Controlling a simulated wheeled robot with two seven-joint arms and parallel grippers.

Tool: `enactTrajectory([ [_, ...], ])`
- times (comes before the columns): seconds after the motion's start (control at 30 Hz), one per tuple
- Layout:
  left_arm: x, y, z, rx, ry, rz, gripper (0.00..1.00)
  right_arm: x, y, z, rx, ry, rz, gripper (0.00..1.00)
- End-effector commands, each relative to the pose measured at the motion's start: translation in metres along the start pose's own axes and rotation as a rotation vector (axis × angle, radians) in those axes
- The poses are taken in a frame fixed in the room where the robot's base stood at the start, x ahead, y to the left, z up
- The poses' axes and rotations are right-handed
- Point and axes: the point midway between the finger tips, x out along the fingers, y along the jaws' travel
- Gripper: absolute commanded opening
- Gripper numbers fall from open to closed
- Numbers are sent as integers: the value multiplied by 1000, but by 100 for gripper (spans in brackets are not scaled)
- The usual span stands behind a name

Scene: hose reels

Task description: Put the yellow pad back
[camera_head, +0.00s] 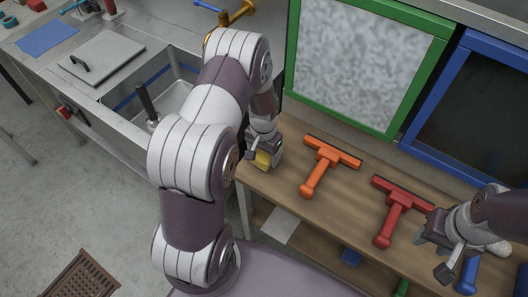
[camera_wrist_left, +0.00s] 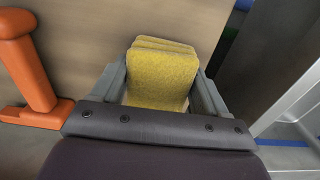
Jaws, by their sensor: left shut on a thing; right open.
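The yellow pad (camera_head: 263,160) is at the left end of the wooden shelf (camera_head: 285,190), partly hidden by my left arm. My left gripper (camera_head: 262,152) is shut on it. In the left wrist view, the yellow pad (camera_wrist_left: 162,78) sits between the two fingers of my left gripper (camera_wrist_left: 165,88), with a stepped, layered far edge. I cannot tell whether the pad touches the shelf. My right gripper (camera_head: 436,257) is open and empty at the right, near the red squeegee and the shelf's front edge.
An orange squeegee (camera_head: 322,165) and a red squeegee (camera_head: 394,205) lie on the shelf. A blue handle (camera_head: 468,275) is by my right gripper. Green-framed (camera_head: 365,55) and blue-framed (camera_head: 470,110) panels stand behind. A sink (camera_head: 172,98) and a blue cloth (camera_head: 47,37) are left.

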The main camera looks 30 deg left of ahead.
Motion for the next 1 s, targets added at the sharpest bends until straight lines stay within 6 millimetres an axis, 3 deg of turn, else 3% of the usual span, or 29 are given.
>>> enactTrajectory([
  [0.37,10,0,0,-1,1,0,45,1,0,0,0,0,0,43],
  [0.4,10,0,0,-1,1,0,77,2,0,0,0,0,0,43],
  [0.47,9,0,0,-1,1,0,97,1,0,0,0,0,0,43],
  [0.5,9,0,0,-1,1,0,100,1,0,0,0,0,0,43],
  [0.8,1,0,-2,-1,4,-1,100,0,0,0,0,0,0,43],
  [1.0,-48,0,-2,-1,8,-2,100,5,0,1,0,0,0,43],
])
